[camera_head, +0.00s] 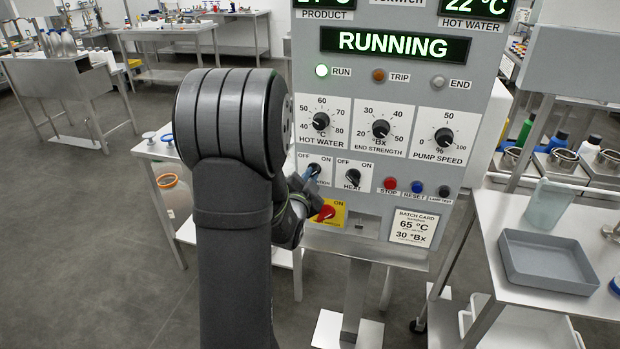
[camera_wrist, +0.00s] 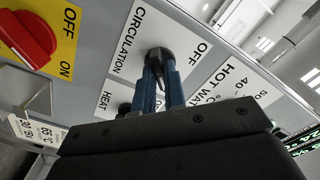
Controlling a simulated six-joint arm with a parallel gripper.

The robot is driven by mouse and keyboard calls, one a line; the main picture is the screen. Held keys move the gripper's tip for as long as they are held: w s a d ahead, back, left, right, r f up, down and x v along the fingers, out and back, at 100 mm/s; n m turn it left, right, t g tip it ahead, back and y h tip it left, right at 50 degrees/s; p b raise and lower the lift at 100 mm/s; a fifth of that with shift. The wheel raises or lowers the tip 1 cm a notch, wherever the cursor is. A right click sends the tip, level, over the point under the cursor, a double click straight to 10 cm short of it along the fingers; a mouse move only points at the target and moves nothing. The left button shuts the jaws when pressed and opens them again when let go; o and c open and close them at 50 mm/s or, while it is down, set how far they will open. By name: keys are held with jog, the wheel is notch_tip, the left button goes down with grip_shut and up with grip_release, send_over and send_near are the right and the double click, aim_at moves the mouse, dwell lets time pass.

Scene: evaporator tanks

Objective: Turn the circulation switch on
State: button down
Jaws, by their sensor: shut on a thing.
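The circulation switch (camera_wrist: 158,57) is a black knob on a white plate of the grey control panel (camera_head: 365,235). In the wrist view, the two blue fingers of my gripper (camera_wrist: 161,78) stand on either side of the knob and are shut on it. In the head view, my gripper (camera_head: 311,171) reaches the panel's left side and partly covers the switch and its label. The plate reads OFF and ON. The fingers hide part of the knob, so I cannot tell which mark it points to.
The black heat switch (camera_head: 353,176) is close to the right. The red main switch (camera_head: 326,213) on a yellow plate is just below my gripper. A grey tray (camera_head: 545,262) is on the right table.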

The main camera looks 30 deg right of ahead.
dwell(0.3)
jog(key=c, duration=1.5)
grip_release()
jog(key=v, duration=1.7)
jog(key=shift+s+a+r, duration=0.1)
jog(key=shift+s+a, duration=0.05)
jog(key=shift+s, duration=0.05)
jog(key=x, duration=1.7)
jog(key=shift+w, duration=0.2)
